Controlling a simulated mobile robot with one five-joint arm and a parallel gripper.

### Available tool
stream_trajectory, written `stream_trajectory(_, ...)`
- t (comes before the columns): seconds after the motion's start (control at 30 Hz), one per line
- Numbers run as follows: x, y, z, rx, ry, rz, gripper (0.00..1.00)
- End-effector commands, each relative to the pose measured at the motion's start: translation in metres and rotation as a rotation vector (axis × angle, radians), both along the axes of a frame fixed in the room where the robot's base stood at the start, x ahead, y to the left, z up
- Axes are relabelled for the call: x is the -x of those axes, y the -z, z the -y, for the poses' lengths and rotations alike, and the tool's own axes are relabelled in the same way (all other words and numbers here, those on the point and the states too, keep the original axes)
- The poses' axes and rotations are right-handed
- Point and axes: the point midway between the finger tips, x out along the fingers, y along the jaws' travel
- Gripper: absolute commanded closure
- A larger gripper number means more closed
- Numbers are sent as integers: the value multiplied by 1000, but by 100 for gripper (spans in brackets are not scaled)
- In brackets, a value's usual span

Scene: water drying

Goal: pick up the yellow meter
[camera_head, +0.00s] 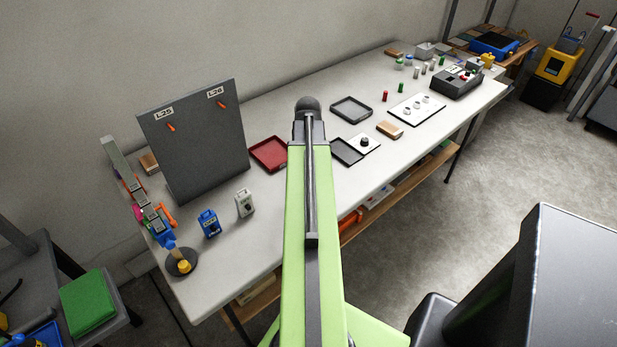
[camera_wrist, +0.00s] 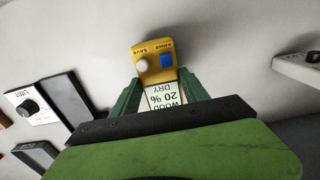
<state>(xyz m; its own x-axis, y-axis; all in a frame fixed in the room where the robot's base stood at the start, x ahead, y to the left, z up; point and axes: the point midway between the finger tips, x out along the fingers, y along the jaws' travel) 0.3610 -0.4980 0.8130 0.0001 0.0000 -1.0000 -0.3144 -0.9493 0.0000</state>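The yellow meter (camera_wrist: 154,66) shows in the wrist view, with a grey knob, a blue button and a white display reading "WOOD 20 % DRY". The green fingers of my gripper (camera_wrist: 159,90) lie against both sides of its display part, with no clear gap. The gripper looks shut on it. Whether the meter still touches the table is hard to tell. In the head view my green arm hides both the meter and the gripper.
A white meter (camera_head: 245,203) and a blue meter (camera_head: 209,223) stand on the long table (camera_head: 270,225) at left. A dark board (camera_head: 195,140) rises behind them. A red tray (camera_head: 269,154) and a white plate with a black knob (camera_wrist: 31,107) are nearby.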

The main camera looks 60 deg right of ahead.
Motion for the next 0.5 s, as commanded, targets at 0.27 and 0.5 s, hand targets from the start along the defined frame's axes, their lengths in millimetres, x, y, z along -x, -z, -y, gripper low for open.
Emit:
stream_trajectory(0.27,0,0,0,0,1,0,86)
stream_trajectory(0.5,1,0,0,0,1,0,100)
